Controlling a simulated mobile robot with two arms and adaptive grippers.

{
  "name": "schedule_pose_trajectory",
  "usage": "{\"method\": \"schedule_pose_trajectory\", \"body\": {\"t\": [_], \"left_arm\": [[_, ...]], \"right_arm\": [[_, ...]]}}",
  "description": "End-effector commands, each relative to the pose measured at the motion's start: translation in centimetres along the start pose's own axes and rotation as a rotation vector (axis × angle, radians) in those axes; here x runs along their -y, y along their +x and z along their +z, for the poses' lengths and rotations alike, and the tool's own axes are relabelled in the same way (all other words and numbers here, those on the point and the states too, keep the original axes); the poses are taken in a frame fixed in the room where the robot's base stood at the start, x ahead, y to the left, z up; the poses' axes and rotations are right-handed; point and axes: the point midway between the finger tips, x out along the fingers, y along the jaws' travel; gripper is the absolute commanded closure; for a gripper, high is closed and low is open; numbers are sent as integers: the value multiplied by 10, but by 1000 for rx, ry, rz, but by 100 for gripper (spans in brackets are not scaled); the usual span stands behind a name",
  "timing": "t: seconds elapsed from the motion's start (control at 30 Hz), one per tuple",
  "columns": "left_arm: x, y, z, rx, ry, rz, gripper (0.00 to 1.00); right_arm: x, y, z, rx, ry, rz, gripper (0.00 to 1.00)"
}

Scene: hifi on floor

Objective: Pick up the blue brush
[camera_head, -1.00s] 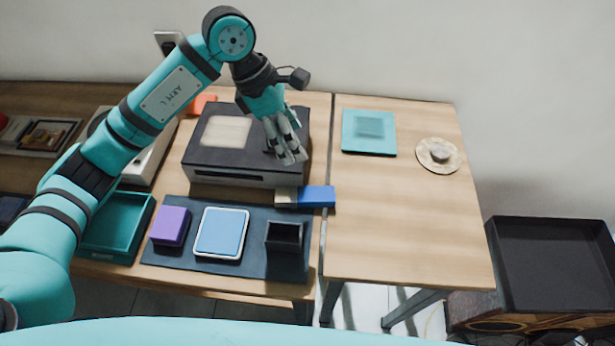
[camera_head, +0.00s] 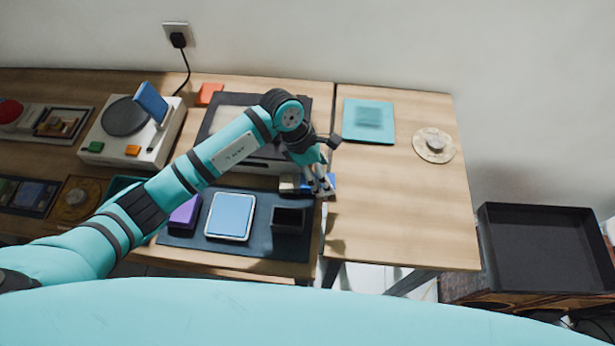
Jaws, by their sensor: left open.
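The blue brush (camera_head: 304,185), a small blue block with a pale section at its left end, lies at the back right edge of the dark mat (camera_head: 262,261), close to the seam between the two tables. My left gripper (camera_head: 322,188) is open, with its fingers pointing down over the brush's right end and hiding part of it. I cannot tell whether the fingers touch it. My right gripper is not in view.
A dark hi-fi box (camera_head: 222,112) stands behind the brush, partly hidden by my left arm. A purple block (camera_head: 185,212), a blue-topped scale (camera_head: 230,217) and a black open box (camera_head: 288,219) are on the mat. The right table (camera_head: 400,205) is mostly clear.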

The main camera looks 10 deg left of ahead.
Motion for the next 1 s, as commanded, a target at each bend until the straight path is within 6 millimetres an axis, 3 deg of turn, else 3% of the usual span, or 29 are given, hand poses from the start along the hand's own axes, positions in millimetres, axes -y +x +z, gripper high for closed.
{"method": "schedule_pose_trajectory", "body": {"t": [0.23, 1.0], "left_arm": [[0, 21, 1, 1, -1, 0, 29], [-1, 25, -2, 1, 0, 2, 29]], "right_arm": [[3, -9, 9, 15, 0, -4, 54], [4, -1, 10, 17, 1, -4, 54]]}}
